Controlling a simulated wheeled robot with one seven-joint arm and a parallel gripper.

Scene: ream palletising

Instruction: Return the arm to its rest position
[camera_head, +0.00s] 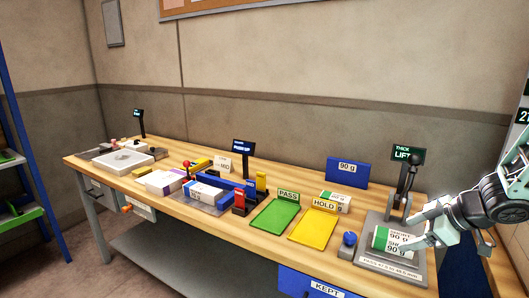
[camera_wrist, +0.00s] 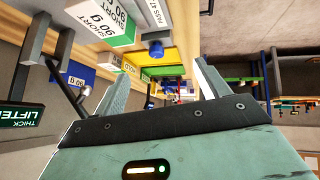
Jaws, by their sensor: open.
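My gripper (camera_head: 418,230) is at the right end of the bench in the head view, open, with nothing between its fingers. In the wrist view the two fingers (camera_wrist: 160,70) stand wide apart. A white and green ream marked SHORT 90 g (camera_head: 394,241) lies on the grey plate of the thickness gauge (camera_head: 400,265), just left of my gripper. One finger overlaps the ream's right end in the head view. The wrist view shows the ream (camera_wrist: 102,22) outside the fingers, so they do not grip it. Most of my arm is out of view.
The gauge post with its display (camera_head: 408,154) stands behind the plate. A blue button (camera_head: 348,241), yellow HOLD tray (camera_head: 313,227), green PASS tray (camera_head: 275,216) and another ream (camera_head: 333,201) lie to the left.

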